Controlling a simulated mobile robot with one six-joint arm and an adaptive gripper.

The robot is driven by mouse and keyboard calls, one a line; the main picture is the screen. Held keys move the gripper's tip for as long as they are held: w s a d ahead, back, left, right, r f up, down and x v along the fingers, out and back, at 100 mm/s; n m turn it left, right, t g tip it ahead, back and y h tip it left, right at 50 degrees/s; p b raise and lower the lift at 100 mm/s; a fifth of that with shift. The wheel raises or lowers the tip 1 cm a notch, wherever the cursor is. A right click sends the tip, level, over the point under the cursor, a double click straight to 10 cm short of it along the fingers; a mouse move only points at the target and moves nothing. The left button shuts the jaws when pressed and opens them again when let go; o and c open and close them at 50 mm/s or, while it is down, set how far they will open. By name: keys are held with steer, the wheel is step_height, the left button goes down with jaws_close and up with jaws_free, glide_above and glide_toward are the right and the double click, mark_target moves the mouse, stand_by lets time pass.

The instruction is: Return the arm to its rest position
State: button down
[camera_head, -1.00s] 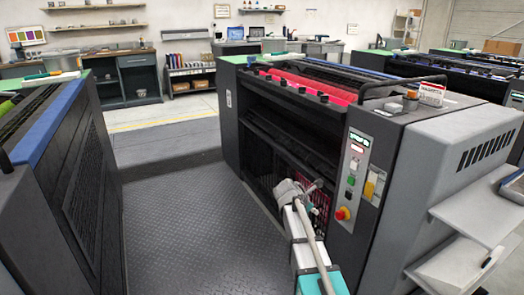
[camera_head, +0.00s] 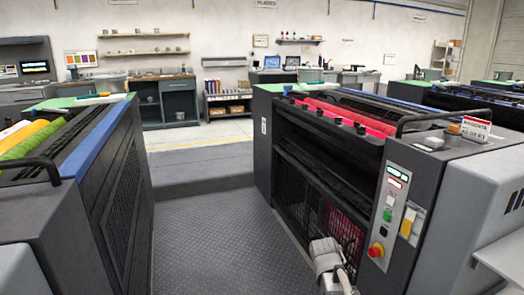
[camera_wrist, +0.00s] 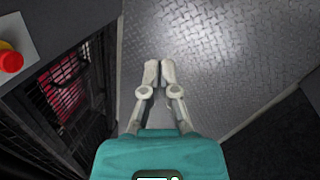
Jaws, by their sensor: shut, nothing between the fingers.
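My gripper (camera_wrist: 160,72) shows in the wrist view with its two pale fingers together and nothing between them. It hangs over the grey diamond-plate floor (camera_wrist: 215,50), clear of the dark press side on the left. In the head view only a grey part of my arm (camera_head: 328,262) shows at the bottom edge, in front of the lower press grille. The rest of my arm is out of that view.
The magenta press (camera_head: 330,165) stands on the right, with a control panel and red stop button (camera_head: 376,250). Another press (camera_head: 100,180) with yellow and green rollers stands on the left. The plate aisle (camera_head: 205,235) between them is clear. A workbench (camera_head: 165,100) stands at the back.

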steer(key=s+a+m+g+y, duration=0.1)
steer(key=s+a+m+y, duration=0.2)
steer(key=s+a+m, duration=0.35)
step_height(320, 180, up, 33)
steer(key=s+d+p, duration=0.1)
steer(key=p, duration=3.2)
steer(key=shift+s+d+f+m, duration=0.2)
steer(key=shift+s+m, duration=0.05)
steer(key=shift+m, duration=0.1)
